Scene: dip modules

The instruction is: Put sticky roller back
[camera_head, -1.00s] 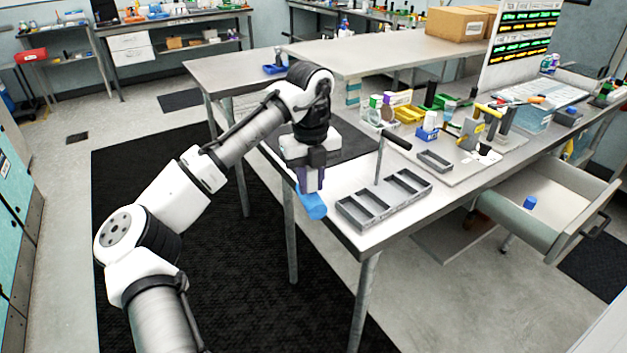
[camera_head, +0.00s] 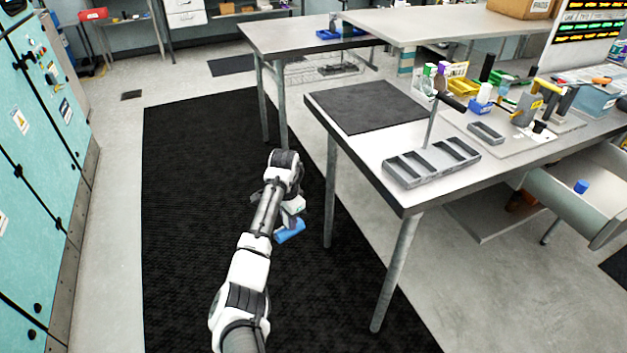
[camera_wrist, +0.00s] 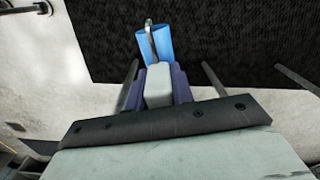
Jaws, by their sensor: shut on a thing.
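The sticky roller, with a blue cylinder (camera_head: 290,231), hangs below my gripper (camera_head: 291,208) in the head view, over the black floor mat and left of the workbench. In the wrist view the blue roller (camera_wrist: 154,45) and its thin metal rod show beyond the fingers of my gripper (camera_wrist: 158,85), which are shut on its handle. A grey tray (camera_head: 430,163) with compartments and an upright black-handled tool stands on the workbench's near edge.
The workbench (camera_head: 370,148) has a dark mat (camera_head: 365,106) at its left end and several bottles and bins further right. An open drawer (camera_head: 570,200) holding a blue item (camera_head: 581,187) juts out at right. Teal cabinets (camera_head: 40,180) line the left. The floor mat (camera_head: 200,200) is clear.

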